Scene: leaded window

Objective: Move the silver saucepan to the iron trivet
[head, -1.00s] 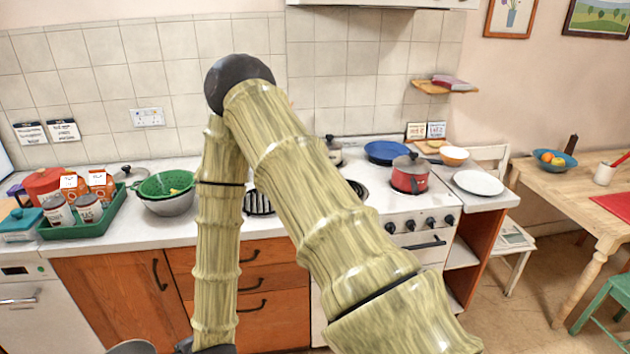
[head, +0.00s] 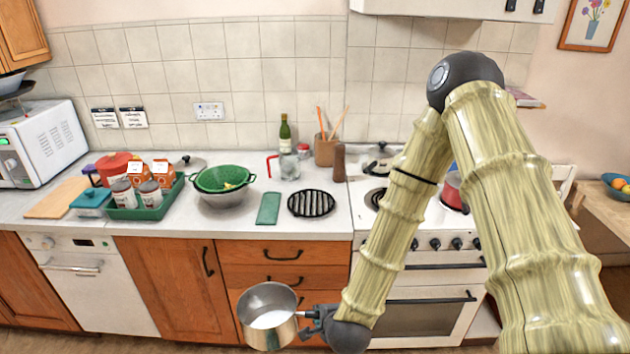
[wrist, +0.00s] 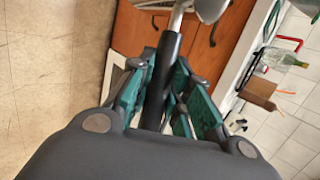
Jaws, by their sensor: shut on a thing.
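The silver saucepan (head: 268,318) hangs in front of the drawers, below counter height, with its open top up and something pale inside. My gripper (head: 318,318) is shut on its handle. In the wrist view the dark handle (wrist: 165,70) runs between the green pads of my gripper (wrist: 165,90), and only a bit of the pan (wrist: 208,8) shows at the top edge. The iron trivet (head: 311,203), a round black grate, lies bare on the white counter, above and behind the pan in the head view.
A green cloth or board (head: 268,208) lies left of the trivet. A green colander in a bowl (head: 222,184) stands further left. A bottle (head: 285,136), a utensil pot (head: 325,150) and a brown mill (head: 339,162) stand behind it. The stove (head: 425,300) is to the right.

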